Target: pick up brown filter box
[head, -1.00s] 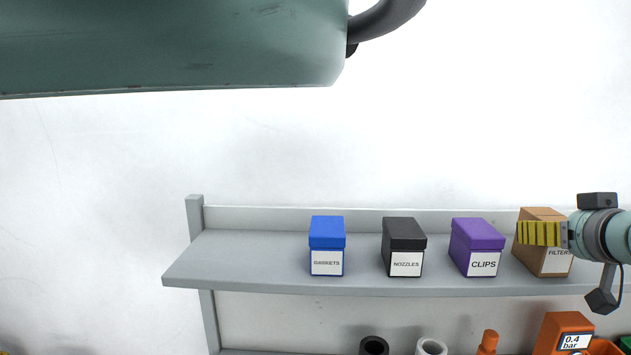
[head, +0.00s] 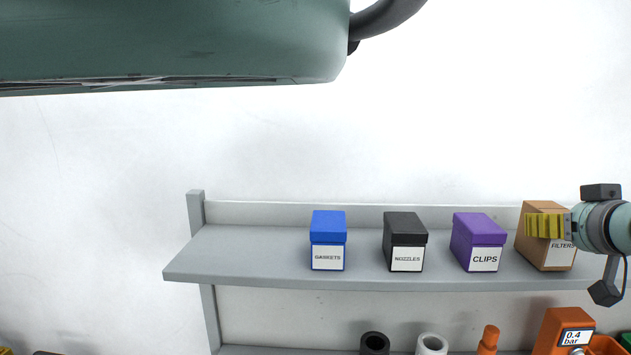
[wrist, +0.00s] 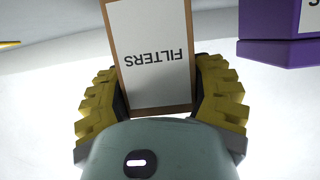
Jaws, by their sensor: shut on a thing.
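The brown filter box (head: 548,256) stands at the right end of the grey shelf in the head view, with a white FILTERS label on its front. In the wrist view the box (wrist: 113,45) sits between the two yellow fingers, its label upside down. My gripper (head: 545,226) is shut on the box, one finger along each side. In the wrist view my gripper (wrist: 157,95) has both fingers against the box's sides. The head view does not clearly show any gap between the box's base and the shelf.
The purple CLIPS box (head: 478,242) stands just left of the filter box; it also shows in the wrist view (wrist: 275,30). Further left are the black NOZZLES box (head: 404,241) and the blue GASKETS box (head: 328,240). The grey shelf (head: 240,262) is clear at its left end. Orange items (head: 567,328) sit below.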

